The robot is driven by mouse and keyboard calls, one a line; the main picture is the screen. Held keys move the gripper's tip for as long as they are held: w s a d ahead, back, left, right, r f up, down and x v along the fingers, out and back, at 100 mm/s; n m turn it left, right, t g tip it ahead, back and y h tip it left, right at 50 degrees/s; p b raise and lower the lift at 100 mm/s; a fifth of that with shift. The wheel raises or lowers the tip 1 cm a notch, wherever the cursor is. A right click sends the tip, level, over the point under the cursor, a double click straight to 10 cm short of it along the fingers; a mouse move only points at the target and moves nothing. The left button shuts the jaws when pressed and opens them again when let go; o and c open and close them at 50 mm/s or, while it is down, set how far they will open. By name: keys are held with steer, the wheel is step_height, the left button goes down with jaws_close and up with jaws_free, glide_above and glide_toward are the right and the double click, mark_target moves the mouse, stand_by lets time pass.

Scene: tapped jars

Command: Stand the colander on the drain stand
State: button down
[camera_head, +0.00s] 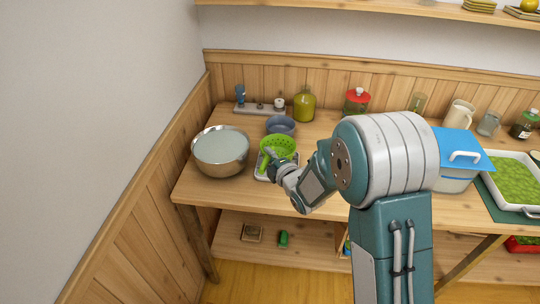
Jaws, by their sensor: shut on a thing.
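The bright green colander (280,144) is in the head view, left of the middle, just right of the large metal bowl. My gripper (270,160) is at its near side, shut on the green handle part, with my wrist coming in from the right. A pale, flat piece that looks like the drain stand (260,178) shows below the colander and gripper. Most of it is hidden, and I cannot tell whether the colander touches it.
The metal bowl (221,171) stands close on the left. A blue-grey bowl (281,125) is right behind the colander. A blue-lidded box (456,170) is at right, beyond my arm.

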steer(key=shift+d, duration=0.15)
stand_by(0.3)
steer(key=shift+f, duration=0.55)
stand_by(0.8)
steer(key=c, duration=0.5)
jaws_free()
steer(key=shift+f, duration=0.1)
steer(key=v, duration=0.7)
steer(key=shift+s+d, duration=0.2)
steer(key=shift+s, duration=0.2)
stand_by(1.2)
steer(key=v, duration=0.7)
steer(key=shift+s, duration=0.15)
steer(key=shift+d, duration=0.1)
